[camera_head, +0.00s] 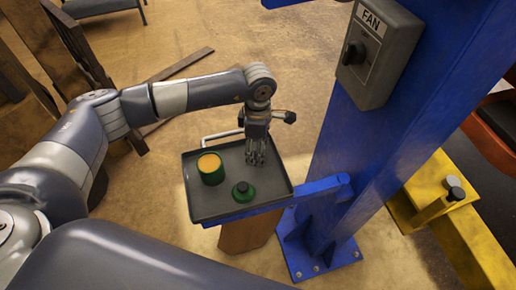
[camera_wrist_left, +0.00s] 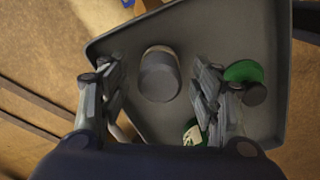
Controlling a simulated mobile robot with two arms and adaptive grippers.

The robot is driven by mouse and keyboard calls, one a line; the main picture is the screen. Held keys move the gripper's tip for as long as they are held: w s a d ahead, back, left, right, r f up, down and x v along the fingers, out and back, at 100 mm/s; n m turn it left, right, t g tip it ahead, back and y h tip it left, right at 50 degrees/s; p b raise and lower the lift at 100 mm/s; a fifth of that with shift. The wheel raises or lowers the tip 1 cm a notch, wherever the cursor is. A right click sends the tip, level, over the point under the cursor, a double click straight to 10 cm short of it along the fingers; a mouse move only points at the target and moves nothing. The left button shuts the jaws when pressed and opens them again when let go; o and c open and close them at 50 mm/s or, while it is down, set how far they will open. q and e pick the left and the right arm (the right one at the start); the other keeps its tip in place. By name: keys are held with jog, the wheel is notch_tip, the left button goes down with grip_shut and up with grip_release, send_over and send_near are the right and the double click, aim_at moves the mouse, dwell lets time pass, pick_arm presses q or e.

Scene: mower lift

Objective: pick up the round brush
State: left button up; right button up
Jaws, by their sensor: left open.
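In the wrist view a grey cylinder (camera_wrist_left: 160,80) stands on the dark tray (camera_wrist_left: 215,38), between the spread fingers of my left gripper (camera_wrist_left: 158,70). It may be the round brush, but I cannot tell for sure. In the head view my left gripper (camera_head: 256,158) points down over the right part of the tray (camera_head: 268,190) and hides the cylinder. The gripper is open and holds nothing. A low green round piece with a dark knob (camera_head: 244,191) sits near the tray's front and also shows in the wrist view (camera_wrist_left: 243,72). My right gripper is out of view.
A green tin with an orange-yellow top (camera_head: 210,168) stands left of my gripper on the tray. A blue post (camera_head: 350,150) with a grey FAN switch box (camera_head: 378,52) rises close on the right. A yellow beam (camera_head: 445,205) lies beyond it.

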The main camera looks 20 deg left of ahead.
pick_arm(q)
jog(key=shift+f, duration=0.2)
jog(key=c, duration=1.2)
jog(key=shift+r, duration=0.1)
notch_tip(320, 180, up, 9)
jog(key=b, duration=0.3)
jog(key=shift+w+b, duration=0.1)
jog(key=shift+b, duration=0.3)
jog(key=shift+r, duration=0.5)
jog(key=o, duration=0.4)
jog(key=shift+c, duration=1.3)
